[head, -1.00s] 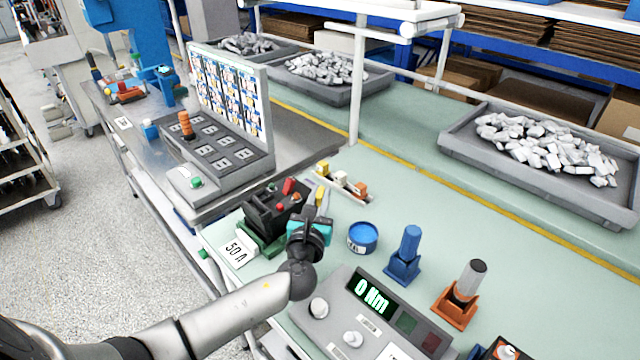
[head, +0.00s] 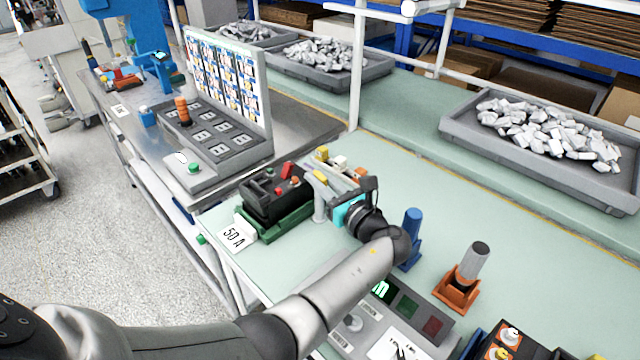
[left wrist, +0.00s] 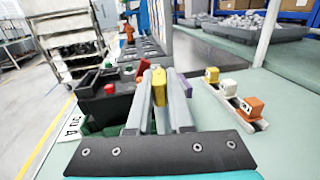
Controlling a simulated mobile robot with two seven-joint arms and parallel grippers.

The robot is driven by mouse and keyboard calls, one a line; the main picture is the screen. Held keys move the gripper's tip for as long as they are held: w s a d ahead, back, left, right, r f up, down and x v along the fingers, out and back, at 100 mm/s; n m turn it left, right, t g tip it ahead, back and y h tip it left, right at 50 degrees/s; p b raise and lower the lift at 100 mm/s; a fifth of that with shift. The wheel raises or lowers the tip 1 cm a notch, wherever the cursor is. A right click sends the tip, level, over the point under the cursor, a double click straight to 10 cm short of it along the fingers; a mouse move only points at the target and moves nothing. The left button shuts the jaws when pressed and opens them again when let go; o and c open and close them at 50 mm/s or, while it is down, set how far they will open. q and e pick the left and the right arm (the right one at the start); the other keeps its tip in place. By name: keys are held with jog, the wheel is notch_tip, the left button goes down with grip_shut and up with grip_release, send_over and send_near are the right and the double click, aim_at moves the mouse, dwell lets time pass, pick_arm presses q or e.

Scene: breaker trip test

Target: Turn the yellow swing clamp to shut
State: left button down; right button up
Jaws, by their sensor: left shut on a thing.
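The yellow swing clamp (left wrist: 159,87) shows between the two grey fingers of my left gripper (left wrist: 160,95) in the left wrist view. In the head view its yellow end (head: 320,176) sticks out by the fingertips of my left gripper (head: 319,192), which is shut on it. The clamp is beside the black breaker (head: 265,197), at its right side. The breaker sits in a green fixture (head: 290,226) and has red parts on top. The fingers hide most of the clamp, so I cannot tell whether it reaches over the breaker. My right gripper is not in view.
A rail of small yellow, white and orange blocks (left wrist: 233,95) lies close right of the fingers. A 50 A card (head: 233,237) is at the front left. A blue holder (head: 413,225), an orange holder (head: 456,300) and a display box (head: 405,310) stand to the right.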

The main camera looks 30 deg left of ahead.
pick_arm(q)
jog(key=shift+a+n+g, duration=0.1)
jog(key=shift+n+g, duration=0.2)
jog(key=shift+g, duration=0.2)
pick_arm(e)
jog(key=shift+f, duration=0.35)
pick_arm(q)
jog(key=c, duration=0.8)
grip_release()
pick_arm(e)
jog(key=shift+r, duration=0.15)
